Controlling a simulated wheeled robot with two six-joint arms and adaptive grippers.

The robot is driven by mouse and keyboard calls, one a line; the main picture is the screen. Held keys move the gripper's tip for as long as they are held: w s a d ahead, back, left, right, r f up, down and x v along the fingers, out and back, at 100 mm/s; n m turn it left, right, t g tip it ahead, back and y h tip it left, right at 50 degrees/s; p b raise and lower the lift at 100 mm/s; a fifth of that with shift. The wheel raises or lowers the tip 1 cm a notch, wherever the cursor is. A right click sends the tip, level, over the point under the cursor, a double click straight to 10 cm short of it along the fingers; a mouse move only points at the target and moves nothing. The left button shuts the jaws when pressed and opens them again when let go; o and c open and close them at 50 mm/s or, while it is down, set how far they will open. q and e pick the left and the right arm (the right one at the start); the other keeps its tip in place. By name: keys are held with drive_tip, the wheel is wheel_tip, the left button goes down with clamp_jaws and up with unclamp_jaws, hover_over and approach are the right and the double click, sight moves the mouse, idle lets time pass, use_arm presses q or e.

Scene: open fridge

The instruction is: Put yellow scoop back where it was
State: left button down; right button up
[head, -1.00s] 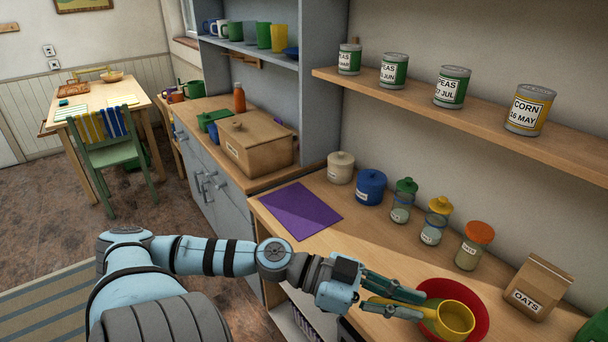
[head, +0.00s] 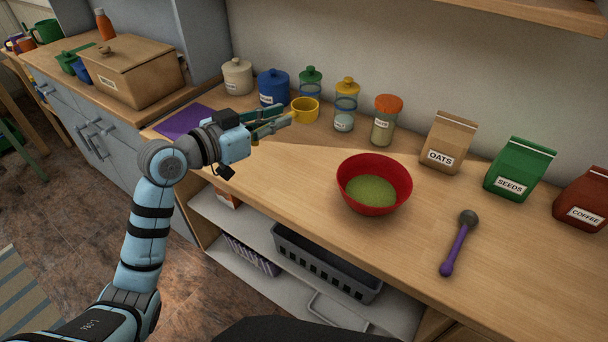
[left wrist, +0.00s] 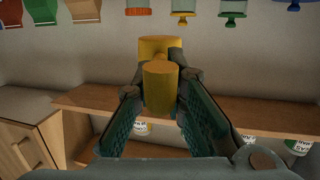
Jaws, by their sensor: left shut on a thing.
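The yellow scoop (head: 305,110) is in my left gripper (head: 282,121), in front of the row of jars and canisters at the back of the wooden counter. Its cup shows just past the fingertips; the fingers hide part of its handle. In the left wrist view, which looks upside down, the scoop (left wrist: 159,88) sits between both fingers of the left gripper (left wrist: 160,78). I cannot tell whether the scoop touches the counter. A red bowl (head: 375,207) with green contents stands to the right, apart from the scoop. My right gripper is not in view.
Behind the scoop stand a blue canister (head: 273,88), a green-lidded jar (head: 311,84) and a yellow-lidded jar (head: 345,108). An orange-lidded jar (head: 384,122) is further right. A purple-handled spoon (head: 455,250) lies right of the bowl. Counter between bowl and purple mat (head: 182,122) is clear.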

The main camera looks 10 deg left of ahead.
sight(289, 176)
use_arm(q)
drive_tip(key=w+r+n+y, duration=0.1)
drive_tip(key=w+r+t+y+b, duration=0.1)
drive_tip(key=w, duration=0.1)
drive_tip(key=w+r+n+y, duration=0.1)
drive_tip(key=shift+w+d+n+t, duration=0.3)
drive_tip(key=shift+d, duration=0.1)
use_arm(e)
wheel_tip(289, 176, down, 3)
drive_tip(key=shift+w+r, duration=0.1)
use_arm(q)
wheel_tip(289, 176, down, 19)
drive_tip(key=b, duration=0.6)
drive_tip(key=shift+f+b, duration=0.15)
drive_tip(key=shift+b, duration=0.25)
drive_tip(key=shift+f, duration=0.25)
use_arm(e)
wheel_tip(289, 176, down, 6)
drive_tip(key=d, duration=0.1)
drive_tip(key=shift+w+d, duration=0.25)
use_arm(q)
drive_tip(key=shift+f, duration=0.1)
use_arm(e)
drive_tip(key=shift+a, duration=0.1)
